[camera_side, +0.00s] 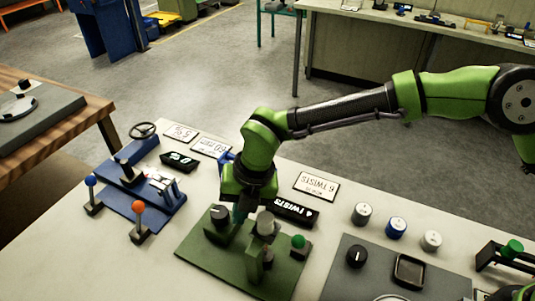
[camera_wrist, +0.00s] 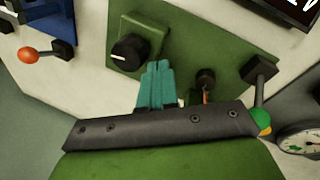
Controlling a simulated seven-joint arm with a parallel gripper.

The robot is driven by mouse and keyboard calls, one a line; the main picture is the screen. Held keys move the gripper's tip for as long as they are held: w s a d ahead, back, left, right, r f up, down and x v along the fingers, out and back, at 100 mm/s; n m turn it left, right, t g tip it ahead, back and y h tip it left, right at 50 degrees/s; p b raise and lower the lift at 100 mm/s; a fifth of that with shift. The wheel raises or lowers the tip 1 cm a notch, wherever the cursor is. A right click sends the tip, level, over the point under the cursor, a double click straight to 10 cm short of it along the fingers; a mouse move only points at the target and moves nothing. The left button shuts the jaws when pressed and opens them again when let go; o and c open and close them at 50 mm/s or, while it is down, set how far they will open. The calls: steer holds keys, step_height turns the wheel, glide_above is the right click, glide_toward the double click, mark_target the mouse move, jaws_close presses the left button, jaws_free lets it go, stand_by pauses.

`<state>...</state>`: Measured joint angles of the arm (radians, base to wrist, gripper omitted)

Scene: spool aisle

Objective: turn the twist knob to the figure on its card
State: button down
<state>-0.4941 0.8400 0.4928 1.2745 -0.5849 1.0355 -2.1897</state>
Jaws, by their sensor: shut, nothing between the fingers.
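A black knob (camera_wrist: 128,48) with a white pointer mark sits on a green block in the wrist view. It also shows in the side view (camera_side: 220,213), on the green board (camera_side: 192,250). My gripper (camera_wrist: 158,66) has its teal fingers pressed together, empty, beside the knob. It seems apart from the knob, though contact is hard to judge. In the side view my gripper (camera_side: 239,214) points down just right of the knob. A white card (camera_side: 316,186) reading "6 TWISTS" lies behind the board. A black display (camera_side: 290,212) beside it also says "TWISTS"; its figure is unclear.
The board also carries a grey-topped post (camera_side: 266,223) and a green-balled lever (camera_side: 299,242) close to my gripper. A blue fixture (camera_side: 140,205) with ball levers stands left. A grey panel (camera_side: 340,278) with a knob lies right, with several small cylinders behind it.

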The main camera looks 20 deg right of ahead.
steer(key=shift+r, duration=2.9)
steer(key=shift+w+d+f+m+t+y, duration=0.35)
steer(key=shift+f+m, duration=0.7)
steer(key=shift+m, duration=1.95)
steer(key=shift+w+d+f+m+y, duration=0.1)
steer(key=shift+w+f+m+y, duration=0.7)
steer(key=shift+m, duration=2.2)
steer(key=shift+w+d+f+m+t+y, duration=0.2)
steer(key=shift+f+m, duration=1.1)
steer(key=shift+m, duration=1.7)
steer(key=shift+s+a, duration=0.1)
steer(key=shift+a, duration=0.1)
